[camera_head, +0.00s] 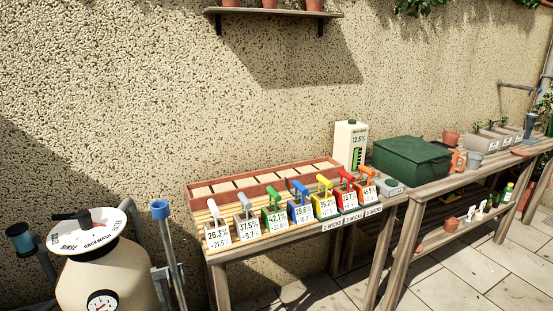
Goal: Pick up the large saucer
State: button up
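A small, flat terracotta-coloured shape (520,153) lies on the bench at the far right, near the planters; it looks like a saucer, but it is too small to be sure or to tell its size. Another small reddish piece (419,248) is on the lower shelf of the right bench, and its shape is unclear. My gripper is not in view.
A wooden bench (290,236) holds several coloured handled blocks with readouts and a divided tray (262,172). A green lidded box (411,157) and pots (475,161) stand on the right bench. A cream tank (105,275) and blue-capped pipe (160,209) stand left. Paving (470,275) is open at front right.

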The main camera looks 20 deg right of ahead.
aim_at(517, 152)
jog(key=i, duration=0.75)
jog(key=u, duration=0.3)
jog(key=k, duration=0.2)
jog(key=z, duration=3)
jog(key=i, duration=0.4)
jog(key=z, duration=0.05)
